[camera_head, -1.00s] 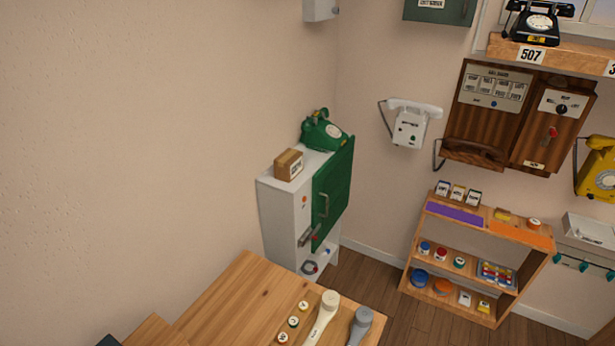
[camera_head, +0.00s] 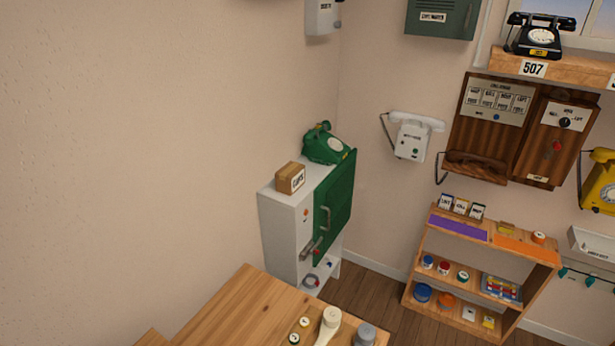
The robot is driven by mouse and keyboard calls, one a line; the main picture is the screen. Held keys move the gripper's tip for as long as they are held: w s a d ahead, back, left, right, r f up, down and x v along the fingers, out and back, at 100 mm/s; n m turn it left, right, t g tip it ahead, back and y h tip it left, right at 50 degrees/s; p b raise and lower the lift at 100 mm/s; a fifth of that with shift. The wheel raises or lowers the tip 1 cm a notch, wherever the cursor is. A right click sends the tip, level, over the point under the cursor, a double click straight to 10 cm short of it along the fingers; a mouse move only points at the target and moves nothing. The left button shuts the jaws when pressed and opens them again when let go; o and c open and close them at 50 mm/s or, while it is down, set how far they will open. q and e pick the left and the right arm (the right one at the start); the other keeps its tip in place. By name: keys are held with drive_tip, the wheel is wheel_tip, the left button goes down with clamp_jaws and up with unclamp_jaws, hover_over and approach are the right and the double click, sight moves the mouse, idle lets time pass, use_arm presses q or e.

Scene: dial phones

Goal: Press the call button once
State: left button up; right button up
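A wooden wall panel (camera_head: 481,131) hangs at the right, with labelled plates and a small blue button (camera_head: 496,117). Beside it is a second wooden box (camera_head: 535,150) with a dark knob (camera_head: 565,122) and a red button or lever (camera_head: 557,146). A white wall phone (camera_head: 411,138) with a small green spot hangs left of the panel. The lettering is too small to read, so I cannot tell which of these is the call button. Neither of my grippers is in view.
A wooden table (camera_head: 237,314) with a pale handset (camera_head: 328,325) is at the bottom. A grey cabinet (camera_head: 277,228) with a green door (camera_head: 333,205) stands in the corner, a green phone (camera_head: 327,144) on top. A low wooden shelf (camera_head: 415,262) stands under the panel. Some floor (camera_head: 372,288) is clear.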

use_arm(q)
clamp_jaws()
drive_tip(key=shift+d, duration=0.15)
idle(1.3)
